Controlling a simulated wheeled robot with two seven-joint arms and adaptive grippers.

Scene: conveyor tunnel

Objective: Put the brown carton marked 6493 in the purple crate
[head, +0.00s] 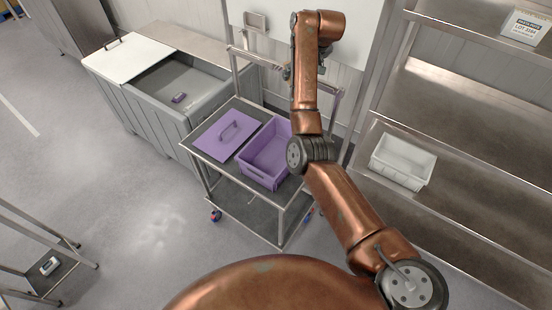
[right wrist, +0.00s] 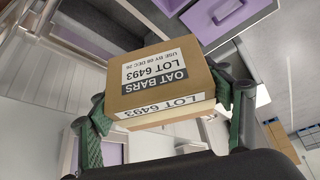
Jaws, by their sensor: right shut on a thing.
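The brown carton (right wrist: 160,80) has a white label reading OAT BARS, LOT 6493, upside down in the right wrist view. My right gripper (right wrist: 168,103) is shut on it, with a green finger on each side. In the head view my right arm reaches up past the cart, and the gripper and carton are mostly hidden behind the arm. The purple crate (head: 258,176) stands open on the cart, below and left of my right arm. The part of its inside that shows is empty. My left gripper is not in view.
A purple lid with a handle (head: 228,133) lies on the cart (head: 203,160) left of the crate. A grey chest (head: 150,105) with a half-open white top holds a small purple item.

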